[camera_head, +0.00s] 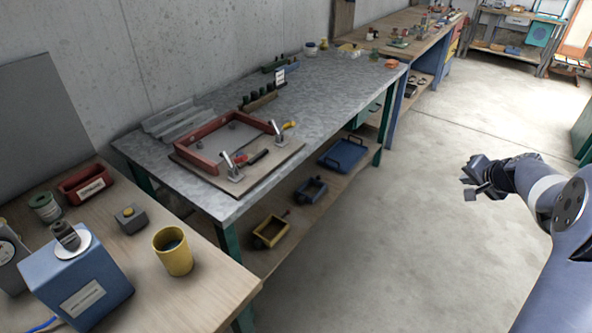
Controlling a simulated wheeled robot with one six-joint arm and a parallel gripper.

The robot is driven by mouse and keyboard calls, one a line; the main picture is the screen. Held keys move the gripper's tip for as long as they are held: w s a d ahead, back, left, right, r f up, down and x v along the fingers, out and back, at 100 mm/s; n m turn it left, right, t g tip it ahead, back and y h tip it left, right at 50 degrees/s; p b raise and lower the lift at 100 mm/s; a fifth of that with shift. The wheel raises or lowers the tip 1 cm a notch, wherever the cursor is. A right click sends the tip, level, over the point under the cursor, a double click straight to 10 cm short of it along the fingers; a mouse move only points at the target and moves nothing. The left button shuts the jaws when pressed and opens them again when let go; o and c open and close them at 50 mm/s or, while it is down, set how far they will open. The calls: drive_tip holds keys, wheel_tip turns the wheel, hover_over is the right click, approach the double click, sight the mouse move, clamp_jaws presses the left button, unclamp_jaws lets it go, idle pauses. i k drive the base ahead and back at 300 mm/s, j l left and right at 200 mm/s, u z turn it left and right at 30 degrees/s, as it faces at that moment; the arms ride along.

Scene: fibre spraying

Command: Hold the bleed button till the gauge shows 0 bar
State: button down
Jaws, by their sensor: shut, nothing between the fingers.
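A small grey box with a round yellow button (128,212) on top sits on the wooden bench at the lower left; it looks like the bleed button, though I can read no label. A round white gauge dial (6,252) on a grey housing is at the left edge, partly cut off. Its reading is too small to tell. My gripper (470,182) is at the right, over the open floor, shut and empty. It is far from the button and touches nothing.
A blue box (78,285) with a dark fitting, a yellow cup (173,252) and a red bin (85,184) crowd the button's bench. A metal-topped table (330,90) with a red frame (200,165) stands beyond. The concrete floor (400,250) between is clear.

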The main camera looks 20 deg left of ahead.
sight(128, 212)
drive_tip(key=i+u, duration=0.2)
drive_tip(key=u, duration=0.15)
drive_tip(key=i+u, duration=0.15)
drive_tip(key=u, duration=0.2)
drive_tip(key=i+l+u, duration=0.15)
drive_tip(key=u, duration=0.15)
drive_tip(key=i+u, duration=0.15)
drive_tip(key=u, duration=0.35)
drive_tip(key=i+u, duration=0.2)
drive_tip(key=u, duration=0.3)
drive_tip(key=i+u, duration=0.2)
drive_tip(key=u, duration=0.3)
drive_tip(key=i+l+u, duration=0.1)
drive_tip(key=u, duration=0.35)
drive_tip(key=l, duration=0.1)
